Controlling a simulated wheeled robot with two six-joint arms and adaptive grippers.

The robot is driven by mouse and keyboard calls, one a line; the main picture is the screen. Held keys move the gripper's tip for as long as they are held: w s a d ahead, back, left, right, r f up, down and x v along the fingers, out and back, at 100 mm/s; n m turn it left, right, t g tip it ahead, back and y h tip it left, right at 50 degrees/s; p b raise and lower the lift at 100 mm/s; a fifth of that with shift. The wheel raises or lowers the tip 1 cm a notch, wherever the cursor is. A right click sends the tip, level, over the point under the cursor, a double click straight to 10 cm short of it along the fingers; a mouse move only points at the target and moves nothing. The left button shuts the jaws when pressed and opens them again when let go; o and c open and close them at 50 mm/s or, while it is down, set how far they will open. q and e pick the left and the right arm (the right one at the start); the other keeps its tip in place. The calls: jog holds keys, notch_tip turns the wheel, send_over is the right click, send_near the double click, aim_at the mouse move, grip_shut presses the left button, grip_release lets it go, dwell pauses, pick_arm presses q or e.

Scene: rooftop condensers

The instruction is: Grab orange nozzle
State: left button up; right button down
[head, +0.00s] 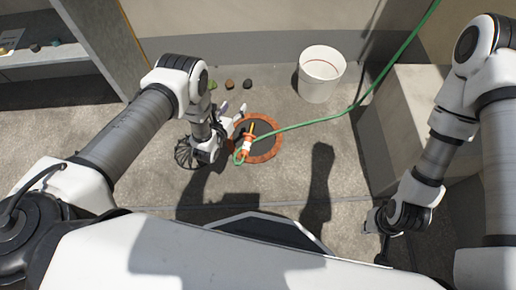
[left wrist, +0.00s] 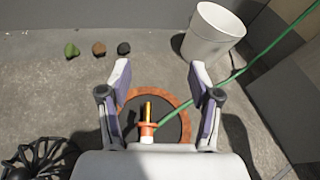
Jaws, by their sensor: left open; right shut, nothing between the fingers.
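The orange nozzle (head: 247,144) has a yellow tip and a white collar, and joins the green hose. It lies on a round dark mat with an orange rim (head: 274,150). In the left wrist view the nozzle (left wrist: 147,128) shows low between the fingers, its lower end hidden by the gripper body. My left gripper (head: 232,111) is open and empty, over the mat's left side in the head view; its spread fingers also show in the left wrist view (left wrist: 160,68). My right gripper (head: 382,250) is shut and empty, low at the right, away from the nozzle.
The green hose (head: 318,122) runs up to the right past a white bucket (head: 320,88). A black wire dome (left wrist: 38,158) sits left of the mat. Small green, brown and black lumps (left wrist: 98,48) lie behind. A pale block (head: 408,115) bounds the right. The front floor is clear.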

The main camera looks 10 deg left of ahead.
pick_arm(q)
jog(key=b, duration=0.8)
send_over(246, 144)
jog(key=s+a, duration=0.2)
notch_tip(246, 144, down, 16)
jog(key=shift+g, duration=0.7)
jog(key=s+f+b, duration=0.1)
jog(key=f, duration=0.1)
jog(key=s+f+b, duration=0.1)
jog(key=f, duration=0.2)
jog(key=s+f+b, duration=0.1)
jog(key=s+f, duration=0.1)
jog(key=f, duration=0.1)
jog(key=shift+d+b, duration=0.1)
jog(key=shift+b, duration=0.25)
jog(key=b+x, duration=0.1)
jog(key=x, duration=0.1)
jog(key=b+x, duration=0.2)
jog(key=d+b+x, duration=0.1)
jog(key=b+x, duration=0.1)
jog(key=x, duration=0.1)
jog(key=shift+r, duration=0.15)
jog(key=shift+w, duration=0.2)
jog(key=shift+r, duration=0.2)
pick_arm(e)
notch_tip(246, 144, down, 20)
jog(key=shift+w+d+f, duration=0.15)
jog(key=shift+w+d, duration=0.2)
jog(key=shift+w, duration=0.1)
